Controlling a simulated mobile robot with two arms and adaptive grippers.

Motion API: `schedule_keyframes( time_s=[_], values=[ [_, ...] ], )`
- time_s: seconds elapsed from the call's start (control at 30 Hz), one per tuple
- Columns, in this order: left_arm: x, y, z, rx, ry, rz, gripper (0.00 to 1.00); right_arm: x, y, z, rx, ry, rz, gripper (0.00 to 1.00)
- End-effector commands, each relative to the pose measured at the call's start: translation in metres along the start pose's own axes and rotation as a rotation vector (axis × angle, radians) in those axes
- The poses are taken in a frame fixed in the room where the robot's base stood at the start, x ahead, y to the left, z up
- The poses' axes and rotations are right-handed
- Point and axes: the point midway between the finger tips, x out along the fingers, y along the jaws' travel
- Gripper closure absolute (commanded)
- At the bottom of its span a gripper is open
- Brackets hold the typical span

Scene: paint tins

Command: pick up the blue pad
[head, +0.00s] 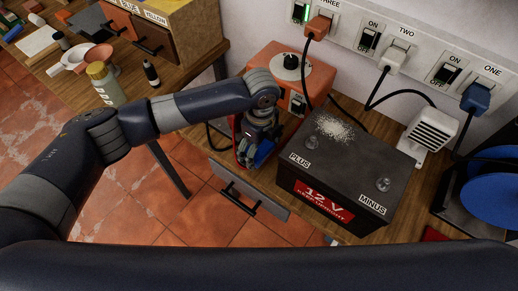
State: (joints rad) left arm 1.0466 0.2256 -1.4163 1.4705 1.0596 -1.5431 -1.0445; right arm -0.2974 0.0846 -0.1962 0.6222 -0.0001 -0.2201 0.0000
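My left gripper (255,156) points down at the table's front edge, between the orange device and the black battery. A small blue thing (264,150), likely the blue pad, shows at its fingers. The gripper and wrist hide most of it. I cannot tell whether the fingers are closed on it or only around or beside it, nor whether it rests on the table. My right gripper is not in view.
The black 12 V battery (345,172), with white powder on top, stands close right of the gripper. The orange device (272,62) stands behind it. An open drawer front (248,188) juts out below. A white vented box (428,137) and blue discs (497,190) stand right.

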Motion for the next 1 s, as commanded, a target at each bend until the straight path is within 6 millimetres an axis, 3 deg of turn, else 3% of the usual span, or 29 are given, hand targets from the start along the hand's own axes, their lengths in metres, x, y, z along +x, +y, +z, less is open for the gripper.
schedule_keyframes(
  time_s=[0.03,0.1,0.53,0.67,0.8,1.0],
  values=[
    [0.0,0.0,0.0,0.0,0.0,0.0,0.38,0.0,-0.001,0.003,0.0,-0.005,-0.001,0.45],
    [0.0,0.0,0.0,0.0,0.0,0.0,0.48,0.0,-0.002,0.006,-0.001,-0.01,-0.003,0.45],
    [-0.002,0.0,0.0,0.0,0.0,0.0,0.48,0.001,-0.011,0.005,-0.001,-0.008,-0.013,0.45],
    [-0.011,-0.001,0.0,0.001,0.0,-0.001,0.48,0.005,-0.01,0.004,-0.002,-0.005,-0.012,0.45],
    [-0.033,-0.002,0.0,0.003,0.0,-0.003,0.48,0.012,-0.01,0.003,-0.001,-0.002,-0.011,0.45],
    [-0.037,0.034,-0.021,0.007,0.003,0.002,0.48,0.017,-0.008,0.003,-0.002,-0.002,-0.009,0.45]
  ],
)
